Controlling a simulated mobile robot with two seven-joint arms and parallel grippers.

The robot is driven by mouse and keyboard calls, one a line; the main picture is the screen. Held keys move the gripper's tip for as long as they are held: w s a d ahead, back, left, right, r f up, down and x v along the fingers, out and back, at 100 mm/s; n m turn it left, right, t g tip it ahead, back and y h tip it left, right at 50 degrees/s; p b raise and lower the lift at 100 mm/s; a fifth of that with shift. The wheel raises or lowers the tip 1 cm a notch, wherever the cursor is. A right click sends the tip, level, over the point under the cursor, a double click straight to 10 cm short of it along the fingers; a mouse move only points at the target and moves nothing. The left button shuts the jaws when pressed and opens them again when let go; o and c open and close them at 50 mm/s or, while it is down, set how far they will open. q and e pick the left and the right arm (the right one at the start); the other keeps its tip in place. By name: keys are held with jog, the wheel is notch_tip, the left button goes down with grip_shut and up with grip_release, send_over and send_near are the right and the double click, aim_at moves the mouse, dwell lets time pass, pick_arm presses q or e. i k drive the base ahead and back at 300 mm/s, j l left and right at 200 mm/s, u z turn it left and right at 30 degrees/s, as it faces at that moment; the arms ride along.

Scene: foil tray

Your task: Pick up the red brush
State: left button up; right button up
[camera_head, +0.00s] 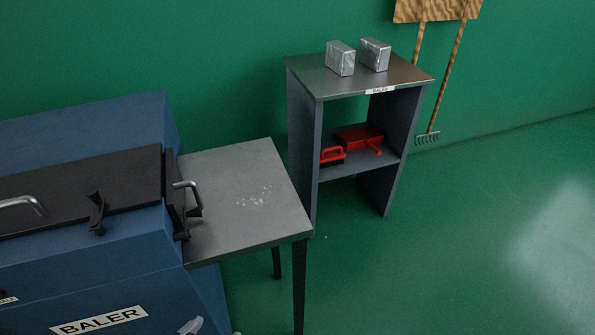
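The red brush (332,155) lies on the inner shelf of the blue-grey stand, at the shelf's left front. It has dark bristles along its lower side. A red dustpan (358,138) lies behind it and to its right, with its handle pointing to the front right. I cannot tell whether the two touch.
The stand (303,130) bears two silvery blocks (340,58) on top. A grey table (235,175) with pale crumbs (254,196) stands left of it, beside the blue baler (100,270). A rake (428,138) leans against the green wall. The floor at right is clear.

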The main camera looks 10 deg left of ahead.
aim_at(335, 157)
jog(key=u, duration=0.35)
jog(key=i+l+u, duration=0.15)
jog(key=u, duration=0.2)
jog(key=l+u, duration=0.15)
jog(key=u, duration=0.2)
jog(key=i+l+u, duration=0.1)
jog(key=l+u, duration=0.45)
jog(key=l, duration=0.15)
jog(key=l+u, duration=0.1)
jog(key=l, duration=0.3)
jog(key=i+l+u, duration=0.15)
jog(key=l, duration=0.25)
jog(key=l+u, duration=0.1)
jog(key=l, duration=1.4)
jog(key=i, duration=0.35)
